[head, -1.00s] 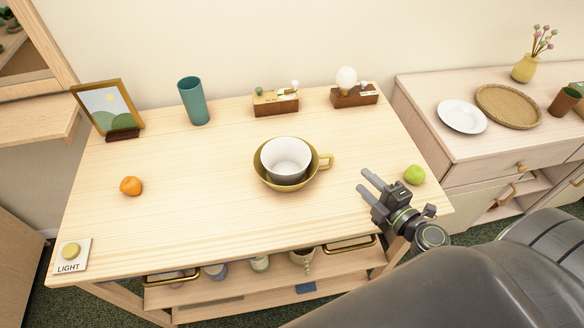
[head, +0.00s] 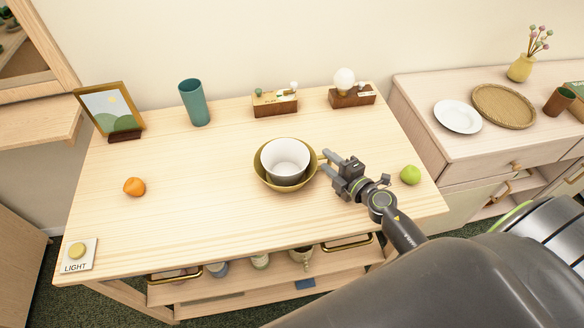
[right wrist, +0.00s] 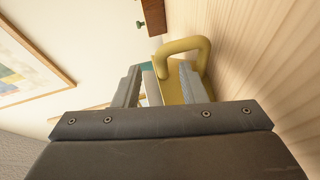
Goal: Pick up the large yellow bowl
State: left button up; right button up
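The large yellow bowl (head: 263,176) stands upright on the wooden table, with a loop handle on its right side. A white bowl (head: 285,158) sits inside it. My right gripper (head: 326,160) is at the handle, with its fingertips hiding part of it. In the right wrist view, the fingers of the right gripper (right wrist: 158,82) are apart, with the yellow bowl (right wrist: 172,84) showing between and beyond them. The handle rises above the right finger; I cannot tell whether they touch. My left gripper is not in view.
A green apple (head: 410,175) lies right of my right arm and an orange (head: 134,187) at the left of the table (head: 200,220). A teal cup (head: 194,103), a picture frame (head: 110,110) and two wooden boxes stand at the back.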

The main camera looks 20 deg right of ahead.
jog(key=x, duration=0.5)
jog(key=shift+w+d+f+b, duration=0.1)
jog(key=shift+f+b, duration=0.15)
jog(key=shift+b, duration=0.15)
jog(key=shift+r, duration=0.1)
jog(key=shift+c, duration=0.9)
grip_shut()
